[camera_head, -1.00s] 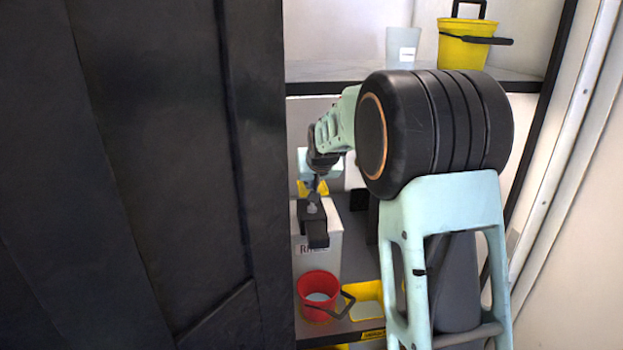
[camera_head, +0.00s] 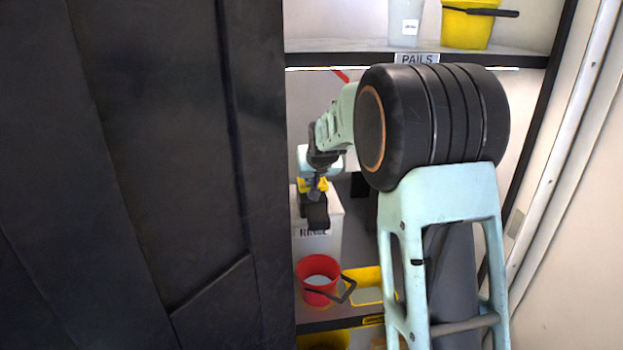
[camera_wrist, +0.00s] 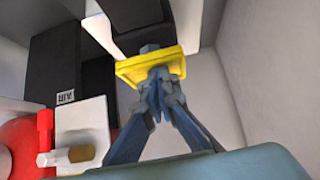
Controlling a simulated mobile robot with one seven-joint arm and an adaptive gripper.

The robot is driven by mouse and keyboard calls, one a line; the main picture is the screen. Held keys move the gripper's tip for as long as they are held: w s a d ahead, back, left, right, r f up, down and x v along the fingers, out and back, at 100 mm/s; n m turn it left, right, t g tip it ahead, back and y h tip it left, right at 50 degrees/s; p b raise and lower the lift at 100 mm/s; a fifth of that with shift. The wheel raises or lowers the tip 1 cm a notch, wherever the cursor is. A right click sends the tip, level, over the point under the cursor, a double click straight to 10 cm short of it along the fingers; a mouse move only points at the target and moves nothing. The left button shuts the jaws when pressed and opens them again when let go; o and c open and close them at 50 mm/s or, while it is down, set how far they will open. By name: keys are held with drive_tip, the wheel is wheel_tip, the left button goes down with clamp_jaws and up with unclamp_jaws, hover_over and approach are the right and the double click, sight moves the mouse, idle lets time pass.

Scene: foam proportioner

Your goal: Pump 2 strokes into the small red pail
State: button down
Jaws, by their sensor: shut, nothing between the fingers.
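The small red pail (camera_head: 318,280) stands upright in the head view, below a dark pump spout (camera_head: 316,213). A pale box (camera_head: 322,247) with a partly covered "RINSE" label is behind the spout. A yellow plate (camera_head: 322,185) sits just above the spout and looks like the pump's top. My gripper (camera_head: 315,172) is above it, partly hidden by its own wrist. In the wrist view my gripper (camera_wrist: 157,76) is shut with nothing held, its tips at the yellow plate (camera_wrist: 140,66). Whether they touch it I cannot tell.
A yellow tray (camera_head: 368,295) is right of the pail, and the pail's dark handle sticks out towards it. A yellow pail (camera_head: 466,27) and a pale container (camera_head: 404,25) stand on the upper shelf. A dark panel (camera_head: 150,180) blocks the left.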

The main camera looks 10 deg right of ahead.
drive_tip(key=shift+s+f, duration=0.1)
drive_tip(key=shift+f, duration=0.15)
wheel_tip(320, 180, up, 4)
drive_tip(key=p, duration=0.2)
drive_tip(key=shift+r+p, duration=0.1)
drive_tip(key=shift+p, duration=0.2)
drive_tip(key=v, duration=1)
drive_tip(key=shift+r, duration=0.15)
